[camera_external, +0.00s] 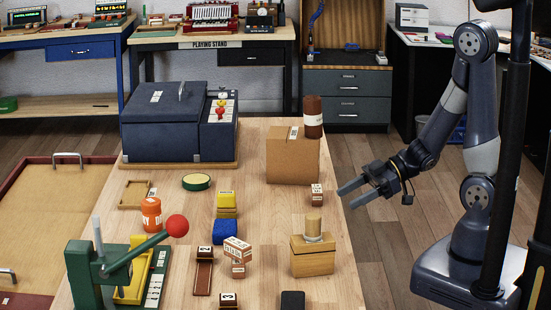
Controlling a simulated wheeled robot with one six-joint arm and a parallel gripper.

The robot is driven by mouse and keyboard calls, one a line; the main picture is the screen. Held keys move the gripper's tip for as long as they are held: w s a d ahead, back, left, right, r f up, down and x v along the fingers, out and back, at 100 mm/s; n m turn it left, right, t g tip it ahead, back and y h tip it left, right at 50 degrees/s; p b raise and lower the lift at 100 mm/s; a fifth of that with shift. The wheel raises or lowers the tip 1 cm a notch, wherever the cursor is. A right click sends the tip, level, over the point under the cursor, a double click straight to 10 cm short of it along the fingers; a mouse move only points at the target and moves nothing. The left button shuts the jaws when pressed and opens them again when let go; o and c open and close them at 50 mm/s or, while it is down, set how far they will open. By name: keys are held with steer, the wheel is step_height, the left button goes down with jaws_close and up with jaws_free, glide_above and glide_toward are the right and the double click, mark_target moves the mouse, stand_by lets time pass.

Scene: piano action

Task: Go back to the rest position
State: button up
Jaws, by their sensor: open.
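My gripper (352,194) hangs in the air by the right edge of the wooden table (262,228). Its two dark fingers are apart and point left, with nothing between them. My arm rises from its base at the right and bends down at the elbow toward the gripper. In the picture a small block with printed faces (317,194) stands just left of the fingertips, and I see no contact with it.
A cardboard box (291,160) with a brown cylinder (313,118) stands behind. A wooden box (312,260) with a knob stands in front. A green lever press (88,272) with a red ball is at left. Floor is clear between table and my base.

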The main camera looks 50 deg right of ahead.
mark_target(313, 214)
steer(key=b+x, duration=0.2)
steer(key=x, duration=0.9)
steer(key=shift+w+a+r, duration=0.15)
step_height(313, 214, up, 10)
steer(key=p, duration=0.3)
steer(key=shift+w+r+p, duration=0.1)
steer(key=shift+w+p, duration=0.1)
steer(key=shift+p, duration=0.15)
steer(key=w+f+m+t+h, duration=0.1)
steer(key=w+m+t+h, duration=0.15)
steer(key=w, duration=1.25)
steer(key=w+d+f+m+t+h, duration=0.1)
steer(key=w+d, duration=0.4)
steer(key=w, duration=0.5)
steer(key=w+d+f+m+t+h+b, duration=0.1)
steer(key=w+d+f+m+t+h, duration=0.1)
steer(key=w, duration=0.8)
steer(key=w+d+f+m+t+h, duration=0.1)
steer(key=w+d+f+m+h, duration=0.2)
steer(key=w+d+f, duration=0.3)
steer(key=shift+w+d+m+t+b, duration=0.35)
steer(key=shift+w+d+m, duration=0.6)
steer(key=shift+w, duration=1.45)
steer(key=shift+d+h, duration=0.2)
steer(key=shift+h, duration=0.05)
